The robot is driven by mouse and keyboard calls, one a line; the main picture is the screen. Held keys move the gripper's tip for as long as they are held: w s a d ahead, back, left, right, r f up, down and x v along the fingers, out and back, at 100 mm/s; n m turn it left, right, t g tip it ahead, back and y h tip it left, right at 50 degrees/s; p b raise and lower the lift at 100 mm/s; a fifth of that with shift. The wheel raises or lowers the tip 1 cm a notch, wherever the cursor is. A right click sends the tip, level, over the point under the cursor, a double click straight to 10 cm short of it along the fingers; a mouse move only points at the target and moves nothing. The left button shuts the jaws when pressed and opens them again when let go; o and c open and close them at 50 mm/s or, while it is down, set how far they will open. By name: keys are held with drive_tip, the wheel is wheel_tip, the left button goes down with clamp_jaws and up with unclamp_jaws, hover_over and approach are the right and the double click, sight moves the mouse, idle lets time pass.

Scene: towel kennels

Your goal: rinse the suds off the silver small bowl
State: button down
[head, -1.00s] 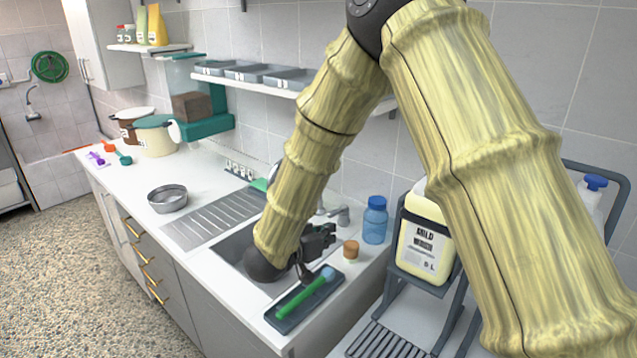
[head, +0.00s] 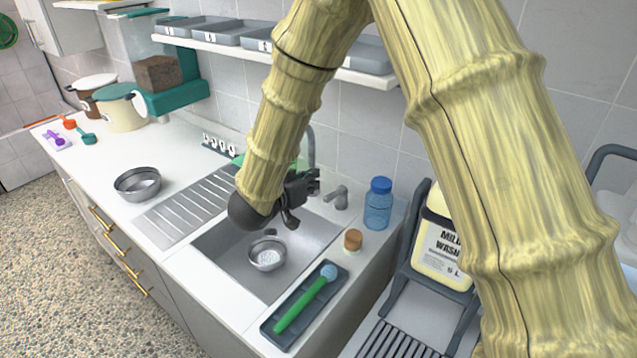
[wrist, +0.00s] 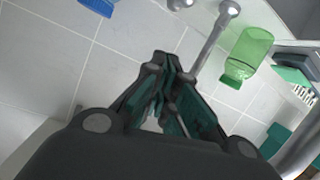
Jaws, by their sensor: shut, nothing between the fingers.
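The silver small bowl (head: 267,254) sits upright in the sink basin (head: 225,243), with white suds inside it. My gripper (head: 308,186) is above the far side of the sink, near the wall and the tap, apart from the bowl. In the wrist view its fingers (wrist: 163,78) are closed together with nothing between them. The tap spout (head: 312,145) rises behind my arm, partly hidden; its pipe (wrist: 212,45) also shows in the wrist view. A short tap handle (head: 340,195) stands to the right of the gripper. I cannot see water running.
A larger silver bowl (head: 138,184) stands on the counter left of the drainer (head: 185,212). A tray (head: 275,328) with a green brush (head: 300,305), a cork-coloured jar (head: 352,240) and a blue bottle (head: 378,205) stand right of the sink. A green bottle (wrist: 250,52) is near the tap.

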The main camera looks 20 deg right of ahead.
sight(335, 194)
drive_tip(key=w+d+f+p, duration=0.1)
drive_tip(key=w+f, duration=0.1)
drive_tip(key=w+d+f+p, duration=0.1)
drive_tip(key=d+f+p, duration=0.1)
drive_tip(key=f, duration=0.1)
drive_tip(key=w+d+f+p, duration=0.1)
drive_tip(key=w+d+f, duration=0.1)
drive_tip(key=shift+w+d+f, duration=0.15)
drive_tip(key=shift+w, duration=0.2)
drive_tip(key=shift+w+f, duration=0.15)
drive_tip(key=shift+f, duration=0.05)
drive_tip(key=shift+r, duration=0.1)
